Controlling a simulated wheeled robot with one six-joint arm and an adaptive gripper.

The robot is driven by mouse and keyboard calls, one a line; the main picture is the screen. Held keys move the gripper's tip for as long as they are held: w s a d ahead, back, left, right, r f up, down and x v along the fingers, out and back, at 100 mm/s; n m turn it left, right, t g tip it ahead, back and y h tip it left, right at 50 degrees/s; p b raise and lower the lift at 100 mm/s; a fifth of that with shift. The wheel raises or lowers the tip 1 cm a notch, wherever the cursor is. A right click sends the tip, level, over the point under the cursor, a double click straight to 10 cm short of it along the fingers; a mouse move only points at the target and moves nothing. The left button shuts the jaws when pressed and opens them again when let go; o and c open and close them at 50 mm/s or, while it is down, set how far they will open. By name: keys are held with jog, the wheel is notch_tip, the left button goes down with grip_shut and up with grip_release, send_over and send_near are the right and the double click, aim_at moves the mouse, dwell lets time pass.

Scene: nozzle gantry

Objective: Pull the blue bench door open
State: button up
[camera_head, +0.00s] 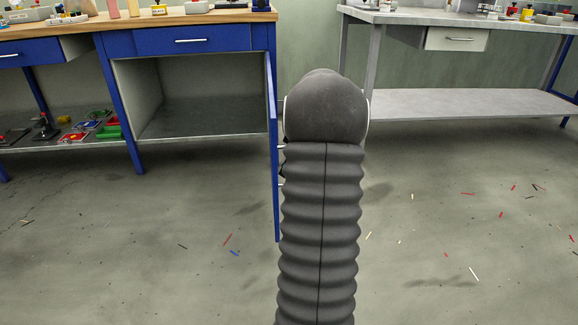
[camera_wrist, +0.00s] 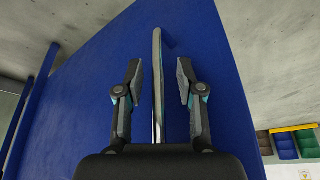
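The blue bench door (camera_head: 273,200) stands swung wide open at the right side of the bench cupboard, seen nearly edge-on in the head view. The open cupboard (camera_head: 205,100) beside it looks empty. In the wrist view the door's blue face (camera_wrist: 90,95) fills much of the picture, with a shiny metal bar handle (camera_wrist: 157,100) on it. My gripper (camera_wrist: 159,73) is open, with one finger on each side of the handle and a visible gap on both sides. In the head view my arm hides most of the gripper and handle.
The wooden-topped bench (camera_head: 190,18) has a closed blue drawer (camera_head: 190,40) above the cupboard. A grey bench (camera_head: 460,103) stands at right. Small scraps lie on the otherwise clear floor (camera_head: 430,230).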

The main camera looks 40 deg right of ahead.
jog(key=shift+r, duration=0.25)
jog(key=v, duration=1.1)
jog(key=shift+s+r, duration=0.2)
jog(key=shift+s, duration=0.05)
jog(key=shift+d, duration=0.1)
